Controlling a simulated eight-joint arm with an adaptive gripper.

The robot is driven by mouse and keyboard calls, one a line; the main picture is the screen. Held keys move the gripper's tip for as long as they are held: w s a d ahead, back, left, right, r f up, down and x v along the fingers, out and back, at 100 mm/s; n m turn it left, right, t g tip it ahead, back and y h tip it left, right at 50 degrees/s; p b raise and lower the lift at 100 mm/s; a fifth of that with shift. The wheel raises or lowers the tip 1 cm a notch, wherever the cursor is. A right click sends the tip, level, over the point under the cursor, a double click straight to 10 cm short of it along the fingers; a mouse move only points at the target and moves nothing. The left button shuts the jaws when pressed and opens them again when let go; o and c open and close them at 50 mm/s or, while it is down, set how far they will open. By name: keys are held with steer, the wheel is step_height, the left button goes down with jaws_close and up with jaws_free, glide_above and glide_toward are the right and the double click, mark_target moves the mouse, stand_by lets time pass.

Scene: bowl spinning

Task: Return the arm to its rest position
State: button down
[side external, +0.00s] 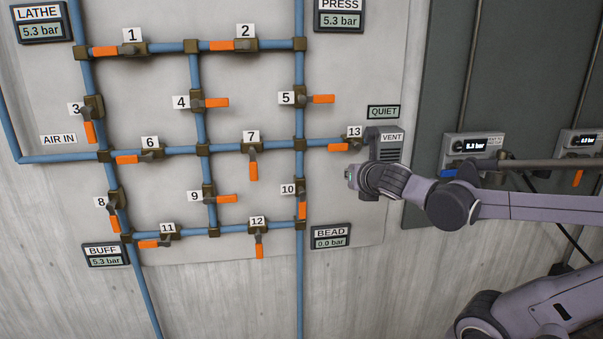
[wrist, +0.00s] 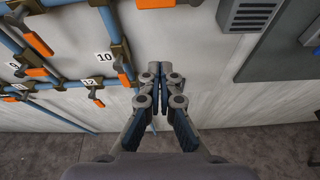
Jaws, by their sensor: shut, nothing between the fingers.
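My gripper (wrist: 160,74) is shut and empty in the wrist view, its fingertips together in front of the pale wall. It touches no valve handle in that view. In the side view my arm reaches in from the right, and its wrist end stands in front of the panel, just below the grey VENT box (side external: 386,141). The fingers cannot be made out clearly there. Valve 13 (side external: 354,143), with an orange handle, is just up and left of the wrist. Valve 10 (side external: 301,205) is farther left; its number plate (wrist: 105,57) shows left of my fingers.
Blue pipes with several numbered orange-handled valves cover the panel (side external: 228,270). LATHE (side external: 41,24), PRESS and BUFF displays read 5.3 bar; BEAD (side external: 330,237) reads 0.0 bar. The QUIET sign (side external: 383,112) is above VENT. A dark panel with gauges (side external: 472,146) lies right. Bare wall is below.

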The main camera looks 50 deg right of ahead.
steer(key=s+a+f+m+g+y, duration=0.1)
steer(key=a+f+m+y, duration=0.4)
steer(key=a+m, duration=0.5)
steer(key=s+a+f+m+g+y, duration=0.1)
steer(key=s+a+f+m+y, duration=0.2)
steer(key=m, duration=1.3)
steer(key=a+f+y, duration=0.1)
steer(key=a+f, duration=0.2)
steer(key=a, duration=0.3)
steer(key=shift+a+f+g+y, duration=0.25)
steer(key=shift+a+g+y, duration=0.1)
steer(key=shift+g+y, duration=0.05)
